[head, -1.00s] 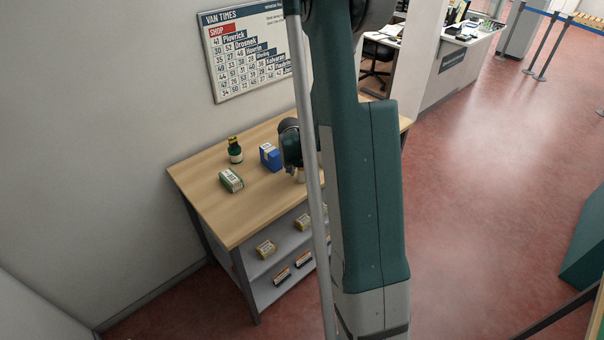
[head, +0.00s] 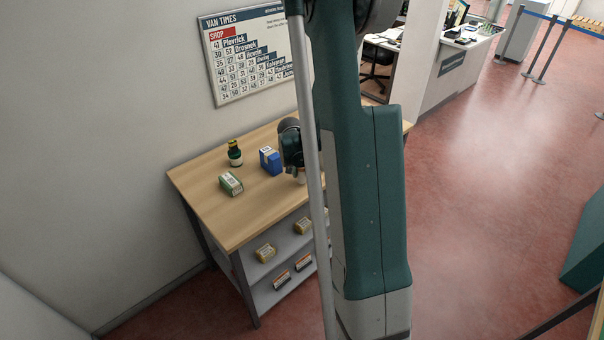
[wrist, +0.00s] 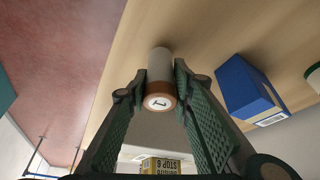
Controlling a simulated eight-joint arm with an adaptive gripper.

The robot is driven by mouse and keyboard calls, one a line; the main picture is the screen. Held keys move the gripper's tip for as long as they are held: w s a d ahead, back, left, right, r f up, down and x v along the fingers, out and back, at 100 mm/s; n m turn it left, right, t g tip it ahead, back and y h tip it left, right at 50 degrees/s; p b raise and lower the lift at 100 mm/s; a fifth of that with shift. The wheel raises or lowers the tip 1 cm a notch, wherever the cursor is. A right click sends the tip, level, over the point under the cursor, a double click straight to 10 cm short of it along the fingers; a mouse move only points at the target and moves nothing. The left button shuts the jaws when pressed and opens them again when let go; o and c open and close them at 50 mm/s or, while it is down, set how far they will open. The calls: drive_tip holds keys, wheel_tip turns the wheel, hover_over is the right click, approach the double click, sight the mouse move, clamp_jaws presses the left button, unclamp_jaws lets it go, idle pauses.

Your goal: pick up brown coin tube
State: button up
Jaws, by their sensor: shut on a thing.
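The coin tube (wrist: 160,68) has a pale body and a brown end with a "1" on its face. In the wrist view it sits between both fingers of my gripper (wrist: 160,90), which is shut on it near the brown end. In the head view a small pale part of the tube (head: 301,177) shows below my gripper, over the right part of the wooden table (head: 215,212). My arm hides most of the fingers there. I cannot tell whether the tube still touches the table top.
A blue box (head: 270,160) stands just left of my gripper. A green and white box (head: 230,183) and a dark bottle with a yellow top (head: 235,154) are farther left. The table's front left is clear.

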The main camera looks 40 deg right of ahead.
drive_tip(key=shift+r, duration=4.35)
drive_tip(key=shift+a, duration=0.2)
